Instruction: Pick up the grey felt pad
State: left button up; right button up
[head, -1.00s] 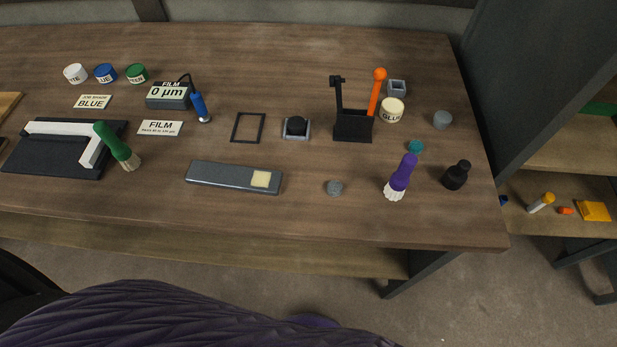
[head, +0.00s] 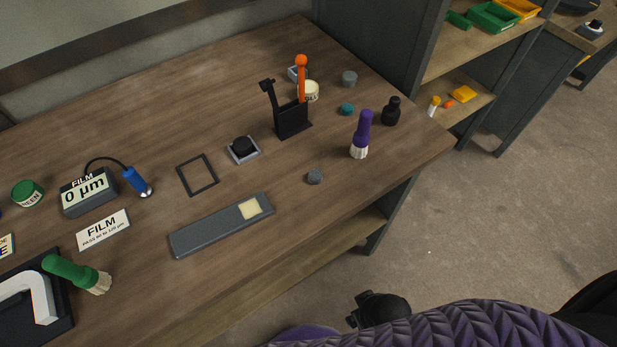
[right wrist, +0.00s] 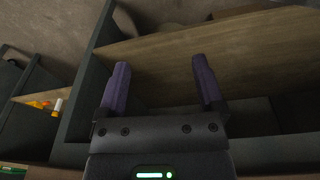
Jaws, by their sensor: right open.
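The grey felt pad appears to be the small dark-grey round piece (head: 314,177) lying on the bare wooden table (head: 345,200) near its front edge. It sits between the long grey block and the purple-handled brush, touching neither. In the right wrist view my right gripper (right wrist: 160,65) is open, its two purple fingers apart with nothing between them. It faces a wooden shelf board and dark frame panels, and the pad does not show there. My left gripper is not in view.
The long grey block (head: 205,231) with a cream patch lies left of the pad. The purple brush (head: 362,135) and black bottle (head: 391,111) stand to its right. A black holder (head: 292,120) stands behind. A lower shelf (head: 325,240) runs below the tabletop.

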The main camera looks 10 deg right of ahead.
jog(key=w+a+r+t, duration=0.15)
jog(key=w+r, duration=0.35)
jog(key=r, duration=0.5)
jog(key=n+t+y, duration=0.2)
jog(key=t+y, duration=0.3)
jog(key=t, duration=0.5)
send_near(318, 177)
jog(key=shift+t, duration=0.25)
jog(key=b+x, duration=0.2)
jog(key=x, duration=0.2)
jog(key=b+x, duration=0.2)
jog(key=x, duration=0.3)
jog(key=shift+a+f, duration=0.1)
jog(key=shift+f, duration=0.15)
jog(key=shift+s, duration=0.1)
jog(key=shift+c, duration=0.5)
grip_shut()
